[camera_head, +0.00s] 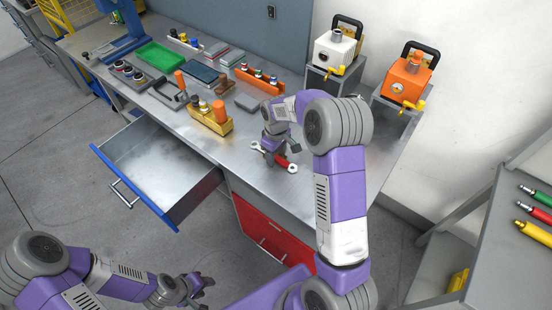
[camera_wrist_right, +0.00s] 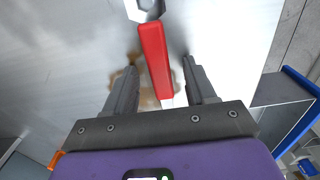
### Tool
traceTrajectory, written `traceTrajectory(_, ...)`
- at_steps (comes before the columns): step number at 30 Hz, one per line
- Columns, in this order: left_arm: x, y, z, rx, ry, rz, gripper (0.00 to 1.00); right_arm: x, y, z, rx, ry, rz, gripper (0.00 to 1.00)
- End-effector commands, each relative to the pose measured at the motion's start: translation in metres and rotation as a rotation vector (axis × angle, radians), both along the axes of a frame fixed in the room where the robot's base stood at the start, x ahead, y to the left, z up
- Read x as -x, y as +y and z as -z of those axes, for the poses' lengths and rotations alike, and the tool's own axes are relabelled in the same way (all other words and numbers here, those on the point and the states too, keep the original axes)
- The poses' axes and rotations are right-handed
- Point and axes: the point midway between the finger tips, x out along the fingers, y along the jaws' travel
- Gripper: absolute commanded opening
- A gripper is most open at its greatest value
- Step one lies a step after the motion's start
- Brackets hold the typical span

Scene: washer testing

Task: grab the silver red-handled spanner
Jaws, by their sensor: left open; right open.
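The silver red-handled spanner (camera_head: 281,160) lies on the metal workbench near its right front part. In the right wrist view its red handle (camera_wrist_right: 155,62) runs between the two fingers, and a silver open end shows at the top. My right gripper (camera_wrist_right: 160,75) is open, with a finger on each side of the handle and visible gaps beside it. In the head view my right gripper (camera_head: 276,150) is right over the spanner and partly hides it. My left gripper (camera_head: 196,287) is open and empty, low in front of the bench, away from the spanner.
The workbench (camera_head: 240,165) has an open, empty drawer (camera_head: 160,165) at its front. A yellow block holder (camera_head: 211,122) and a green tray (camera_head: 159,57) stand left of the spanner. White (camera_head: 334,48) and orange (camera_head: 405,78) machines stand behind it at the right. Bare bench surrounds the spanner.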

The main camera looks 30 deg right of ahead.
Motion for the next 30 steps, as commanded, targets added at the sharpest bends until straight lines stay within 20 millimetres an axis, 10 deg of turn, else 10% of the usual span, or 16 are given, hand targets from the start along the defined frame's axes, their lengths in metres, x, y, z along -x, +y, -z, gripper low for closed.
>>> traceTrajectory(3,0.0,0.0,0.0,0.0,0.0,0.0,0.43,0.0,0.0,0.0,0.0,0.0,0.001,0.55)
traceTrajectory(14,0.0,0.0,0.0,0.0,0.0,0.0,0.43,0.0,0.0,-0.001,0.0,0.0,0.001,0.0)
traceTrajectory(30,0.0,0.0,-0.009,0.0,0.0,0.0,0.43,-0.001,0.0,-0.038,0.0,-0.005,0.001,0.0)
